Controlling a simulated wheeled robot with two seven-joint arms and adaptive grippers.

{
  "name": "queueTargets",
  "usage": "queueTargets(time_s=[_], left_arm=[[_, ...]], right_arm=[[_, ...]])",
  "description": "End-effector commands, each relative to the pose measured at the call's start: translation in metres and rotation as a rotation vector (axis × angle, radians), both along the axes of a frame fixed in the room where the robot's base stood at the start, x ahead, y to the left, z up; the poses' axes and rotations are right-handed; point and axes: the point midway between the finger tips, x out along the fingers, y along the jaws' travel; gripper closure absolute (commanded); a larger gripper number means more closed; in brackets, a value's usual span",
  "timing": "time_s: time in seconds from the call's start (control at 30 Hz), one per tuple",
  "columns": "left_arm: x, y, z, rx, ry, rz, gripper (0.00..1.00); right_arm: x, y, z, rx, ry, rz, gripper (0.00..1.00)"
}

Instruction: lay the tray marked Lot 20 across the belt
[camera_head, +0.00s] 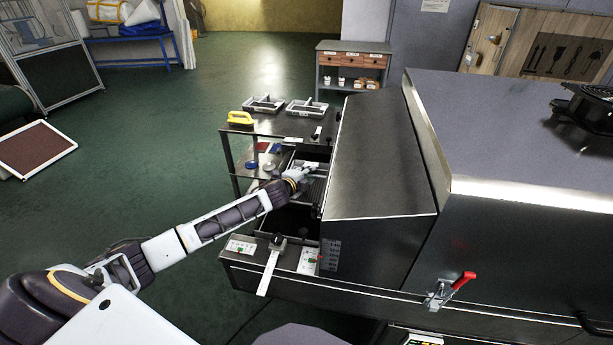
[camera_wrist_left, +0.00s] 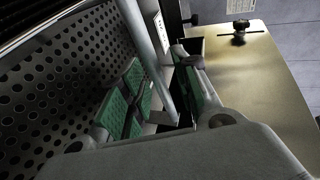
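My left arm reaches across to the dark inlet of the dryer. My left gripper (camera_head: 308,170) is over the inlet, beside a small light grey framed piece that looks like a tray; its lot mark is too small to read. In the left wrist view the green-padded fingers (camera_wrist_left: 165,95) stand apart on either side of a light grey bar (camera_wrist_left: 150,45) with a white label beside it. I cannot tell whether they press on it. Two framed trays (camera_head: 263,104) (camera_head: 307,107) lie on the side table. My right gripper is out of view.
The dryer's sloped metal hood (camera_head: 380,160) rises close to the right of the inlet. A dark perforated surface (camera_wrist_left: 60,90) fills the left of the wrist view. A yellow-handled object (camera_head: 240,118) sits on the table corner. A flat metal arm (camera_head: 269,268) sticks out in front.

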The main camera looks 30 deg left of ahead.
Motion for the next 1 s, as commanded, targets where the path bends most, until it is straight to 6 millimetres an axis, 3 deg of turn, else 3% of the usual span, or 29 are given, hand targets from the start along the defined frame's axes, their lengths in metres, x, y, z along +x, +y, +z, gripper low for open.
queueTargets(time_s=[0.37, 0.57, 1.0], left_arm=[[-0.007, 0.000, 0.003, 0.001, 0.001, 0.000, 0.69], [-0.020, 0.001, 0.008, 0.001, 0.000, 0.001, 0.69], [-0.055, 0.000, 0.020, 0.001, 0.001, -0.001, 0.69]], right_arm=[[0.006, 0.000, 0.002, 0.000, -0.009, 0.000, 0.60], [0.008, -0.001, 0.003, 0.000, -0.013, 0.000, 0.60], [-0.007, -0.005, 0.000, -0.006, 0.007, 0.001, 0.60]])
